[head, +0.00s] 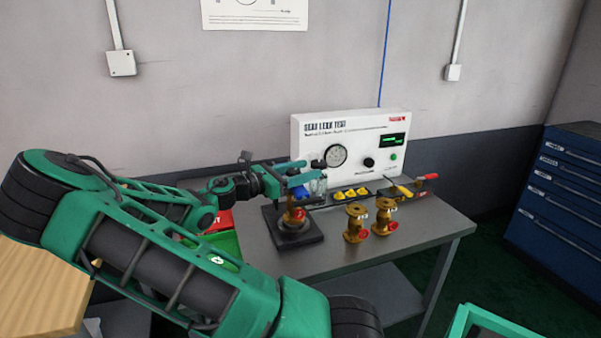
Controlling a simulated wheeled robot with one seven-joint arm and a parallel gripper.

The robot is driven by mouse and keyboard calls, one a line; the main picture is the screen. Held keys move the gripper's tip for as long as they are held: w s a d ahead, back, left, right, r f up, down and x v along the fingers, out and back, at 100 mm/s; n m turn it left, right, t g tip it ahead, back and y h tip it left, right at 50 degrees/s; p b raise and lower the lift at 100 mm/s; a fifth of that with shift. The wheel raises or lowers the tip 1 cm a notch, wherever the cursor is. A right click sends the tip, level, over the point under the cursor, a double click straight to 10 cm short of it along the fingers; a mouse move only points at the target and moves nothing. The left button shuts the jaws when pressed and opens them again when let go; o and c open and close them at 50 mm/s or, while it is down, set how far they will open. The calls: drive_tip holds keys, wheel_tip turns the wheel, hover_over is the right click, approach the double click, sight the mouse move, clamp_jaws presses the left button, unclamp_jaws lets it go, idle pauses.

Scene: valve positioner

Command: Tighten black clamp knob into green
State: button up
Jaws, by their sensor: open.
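A clamp fixture with a black square base (305,241) and a round metal plate stands on the grey bench. A brass valve (293,213) sits upright on it, with a blue part (301,192) near its top. My gripper (314,170) is open above the fixture, its fingers pointing right toward the test panel. A small dark piece shows at the fingertips; I cannot tell whether it is the black clamp knob or a finger pad. The white leak test panel (350,126) behind has a round gauge (335,155), a black knob (369,162) and a green-lit display (392,140).
Two brass valves with red handwheels (355,223) (383,217) stand right of the fixture. Yellow pieces (350,193) and a red-handled tool (424,178) lie by the panel. Green (226,243) and red (222,222) bins are at left. The bench's right front is clear.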

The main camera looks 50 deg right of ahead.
drive_tip(key=c, duration=1.1)
drive_tip(key=shift+o, duration=0.2)
drive_tip(key=shift+a+m+g+y, duration=0.1)
drive_tip(key=shift+m+g+y, duration=0.3)
drive_tip(key=shift+m+g, duration=0.45)
drive_tip(key=o, duration=1.1)
drive_tip(key=shift+c, duration=0.2)
drive_tip(key=shift+s, duration=0.1)
drive_tip(key=shift+g, duration=0.25)
drive_tip(key=v, duration=1.1)
